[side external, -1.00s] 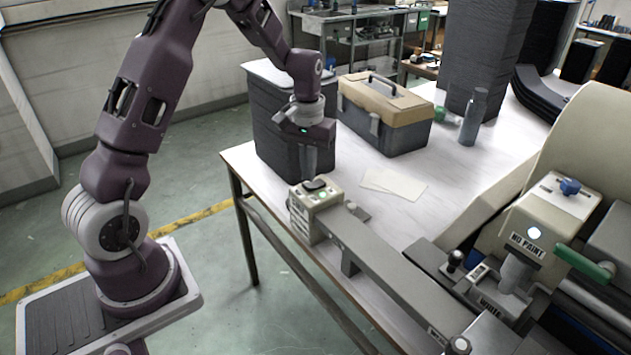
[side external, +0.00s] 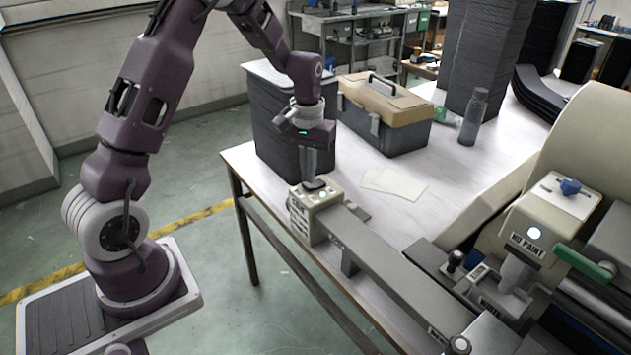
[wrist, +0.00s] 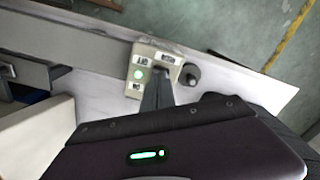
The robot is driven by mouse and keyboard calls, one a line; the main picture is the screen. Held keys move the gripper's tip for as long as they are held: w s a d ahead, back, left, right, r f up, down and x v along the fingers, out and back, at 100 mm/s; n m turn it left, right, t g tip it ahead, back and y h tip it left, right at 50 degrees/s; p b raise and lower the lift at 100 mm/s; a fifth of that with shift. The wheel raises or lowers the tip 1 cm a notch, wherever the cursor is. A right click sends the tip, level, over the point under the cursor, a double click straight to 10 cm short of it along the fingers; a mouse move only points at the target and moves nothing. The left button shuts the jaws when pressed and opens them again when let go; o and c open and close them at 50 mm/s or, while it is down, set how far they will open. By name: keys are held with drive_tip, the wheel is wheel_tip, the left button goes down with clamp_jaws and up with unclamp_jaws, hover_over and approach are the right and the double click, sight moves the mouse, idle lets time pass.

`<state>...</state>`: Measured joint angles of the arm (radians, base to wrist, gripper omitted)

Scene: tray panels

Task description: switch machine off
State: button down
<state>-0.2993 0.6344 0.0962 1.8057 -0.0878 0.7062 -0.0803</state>
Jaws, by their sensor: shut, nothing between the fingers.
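In the wrist view my gripper (wrist: 160,82) covers part of the panel. I cannot tell whether the fingertips touch it, and what lies under them is hidden.
A toolbox (side external: 385,115) and a dark stack (side external: 270,125) stand behind the control box. White sheets (side external: 393,184) lie on the table. The beige machine (side external: 540,225) with a green handle (side external: 584,263) fills the right. A grey bottle (side external: 474,118) stands farther back.

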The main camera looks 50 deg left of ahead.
drive_tip(key=shift+f, duration=0.6)
drive_tip(key=shift+r, duration=3.55)
drive_tip(key=s+d+r+m+t, duration=0.2)
drive_tip(key=s+d+r, duration=0.35)
drive_tip(key=r, duration=0.35)
drive_tip(key=s+d+r+m+t, duration=0.1)
drive_tip(key=s+d, duration=0.3)
drive_tip(key=s, duration=0.5)
drive_tip(key=s+d+r+m+t, duration=0.2)
drive_tip(key=s+d, duration=0.3)
drive_tip(key=s, duration=0.5)
drive_tip(key=shift+r+m+t, duration=0.3)
drive_tip(key=shift+r+m, duration=0.15)
drive_tip(key=shift+m, duration=0.05)
